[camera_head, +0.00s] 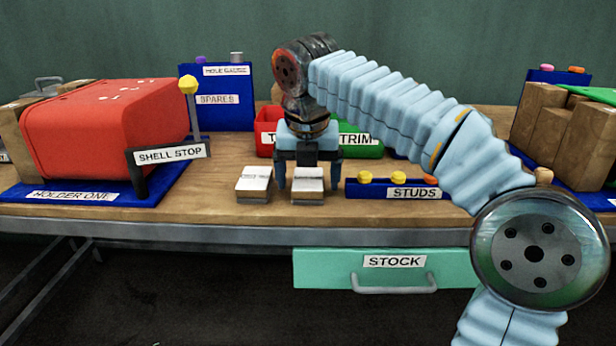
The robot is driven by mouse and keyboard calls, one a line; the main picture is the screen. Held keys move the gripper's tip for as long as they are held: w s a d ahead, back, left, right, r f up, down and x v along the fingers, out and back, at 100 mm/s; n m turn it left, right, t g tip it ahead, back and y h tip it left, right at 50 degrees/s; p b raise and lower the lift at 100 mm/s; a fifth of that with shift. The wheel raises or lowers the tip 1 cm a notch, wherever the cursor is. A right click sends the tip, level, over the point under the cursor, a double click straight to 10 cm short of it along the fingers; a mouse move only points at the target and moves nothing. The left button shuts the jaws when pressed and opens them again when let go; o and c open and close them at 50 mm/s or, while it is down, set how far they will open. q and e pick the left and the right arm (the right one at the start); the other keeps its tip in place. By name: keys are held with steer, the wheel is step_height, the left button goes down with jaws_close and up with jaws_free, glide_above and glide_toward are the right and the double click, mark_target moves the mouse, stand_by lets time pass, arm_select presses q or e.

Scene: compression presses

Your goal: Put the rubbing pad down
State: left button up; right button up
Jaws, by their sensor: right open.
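Two small blocks with white labelled tops sit side by side near the front of the bench: a left block (254,186) and a right block (308,188). Their print is too small to read, so I cannot tell which is the rubbing pad. My right gripper (308,178) points down over the right block, its jaws open with one finger on each side. The right block appears to rest on the wooden bench top (215,200). I cannot tell whether a finger touches it. My left gripper is out of view.
The red shell (105,125) on holder one and the shell stop sign (170,153) stand to the left. A blue studs rack (368,190) is close on the right. Red (264,142) and green (365,150) bins stand behind the gripper. The stock drawer (325,268) is below the bench edge.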

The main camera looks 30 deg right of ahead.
mark_target(307, 188)
steer(key=p+v, duration=0.2)
steer(key=v, duration=0.9)
steer(key=shift+r, duration=0.35)
